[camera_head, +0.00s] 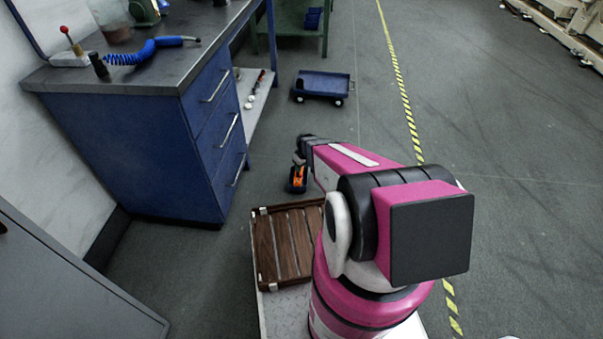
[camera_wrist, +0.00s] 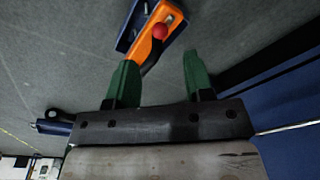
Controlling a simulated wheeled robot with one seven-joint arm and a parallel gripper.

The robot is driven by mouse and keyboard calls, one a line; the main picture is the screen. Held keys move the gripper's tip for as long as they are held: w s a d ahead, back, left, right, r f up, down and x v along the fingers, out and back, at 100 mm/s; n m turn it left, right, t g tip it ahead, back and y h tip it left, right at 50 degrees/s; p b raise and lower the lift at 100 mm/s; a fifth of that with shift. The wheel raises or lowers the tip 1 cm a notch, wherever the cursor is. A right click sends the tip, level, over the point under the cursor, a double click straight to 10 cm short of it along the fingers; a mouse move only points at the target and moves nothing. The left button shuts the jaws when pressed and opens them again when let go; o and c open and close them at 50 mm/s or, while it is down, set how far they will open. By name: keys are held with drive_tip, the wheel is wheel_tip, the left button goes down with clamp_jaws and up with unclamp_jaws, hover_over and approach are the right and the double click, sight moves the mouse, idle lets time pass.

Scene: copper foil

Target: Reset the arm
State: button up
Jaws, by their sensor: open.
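My gripper (camera_wrist: 157,60) shows in the wrist view with its two green fingers spread apart and nothing clearly held between them. Just past the left fingertip is an orange and blue object (camera_wrist: 165,18) with a red ball on it. The gap between this object and the finger is hard to judge. In the head view my pink arm reaches forward, and its dark end is beyond the wooden crate. An orange and blue object (camera_head: 298,178) shows just below that end. The fingers cannot be made out there.
A blue drawer workbench (camera_head: 165,150) stands on the left, with a coiled blue hose (camera_head: 150,50) on top. A slatted wooden crate (camera_head: 284,245) lies beside my arm's base. A blue cart (camera_head: 322,84) stands on the floor ahead. Open floor lies right, past a yellow-black line (camera_head: 397,75).

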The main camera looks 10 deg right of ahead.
drive_tip(key=shift+s+r, duration=0.1)
drive_tip(key=shift+r, duration=1)
